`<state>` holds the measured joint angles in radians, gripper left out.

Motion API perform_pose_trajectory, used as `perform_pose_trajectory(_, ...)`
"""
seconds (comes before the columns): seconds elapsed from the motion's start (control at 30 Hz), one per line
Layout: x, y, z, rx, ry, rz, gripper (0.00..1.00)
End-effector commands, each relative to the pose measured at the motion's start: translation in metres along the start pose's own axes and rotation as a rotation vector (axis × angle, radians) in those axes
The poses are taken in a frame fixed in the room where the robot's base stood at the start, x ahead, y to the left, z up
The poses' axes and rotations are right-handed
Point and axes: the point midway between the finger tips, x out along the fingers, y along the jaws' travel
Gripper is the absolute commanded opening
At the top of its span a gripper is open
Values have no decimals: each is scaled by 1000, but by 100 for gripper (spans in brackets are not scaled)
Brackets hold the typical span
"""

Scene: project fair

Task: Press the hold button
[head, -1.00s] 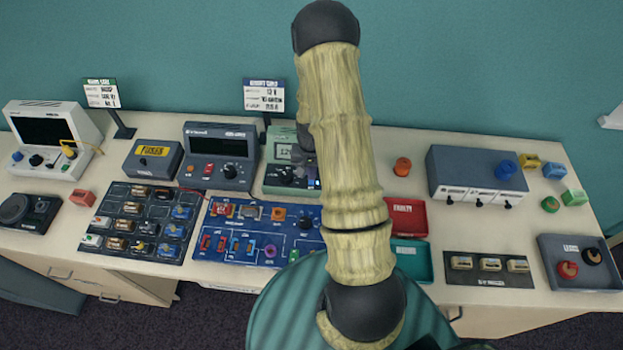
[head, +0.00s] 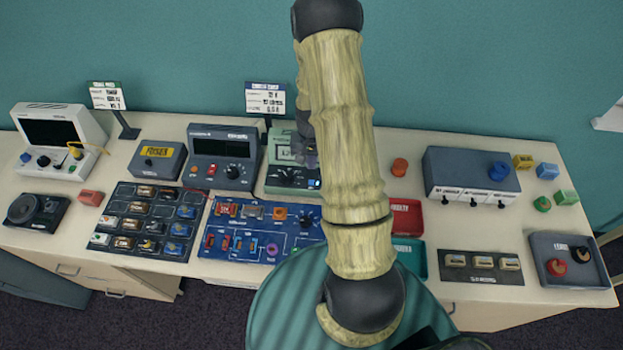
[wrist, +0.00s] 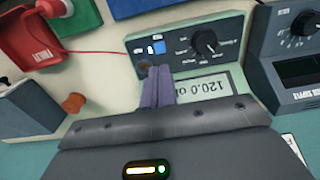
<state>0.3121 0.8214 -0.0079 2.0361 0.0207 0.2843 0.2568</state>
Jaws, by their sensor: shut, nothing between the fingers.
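The green bench meter (head: 284,178) stands at the back of the table, partly hidden by my arm in the head view. In the wrist view its panel (wrist: 176,64) has a dark knob (wrist: 207,43), a display (wrist: 205,88) reading about 120.0, a small blue-lit button (wrist: 158,47) and a small dark round control (wrist: 143,68). No hold label is legible. My gripper (wrist: 154,69) is shut and empty, its purple fingers over the panel between the display and the blue button. They look close to the panel; contact cannot be told.
A dark power supply (head: 222,158) stands left of the meter. The blue circuit board (head: 238,246) lies in front. An orange knob (head: 400,167), a red tray (head: 405,215) and a grey box (head: 470,175) are to the right.

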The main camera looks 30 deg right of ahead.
Motion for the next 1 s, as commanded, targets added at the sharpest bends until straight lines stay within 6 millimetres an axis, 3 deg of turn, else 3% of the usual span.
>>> perform_pose_trajectory(0.27, -19, 0, 0, 0, 0, 0, 0)
perform_pose_trajectory(0.87, -19, 0, 0, -2, 1, 0, 0)
perform_pose_trajectory(1.0, -28, -7, 6, -32, 14, -5, 0)
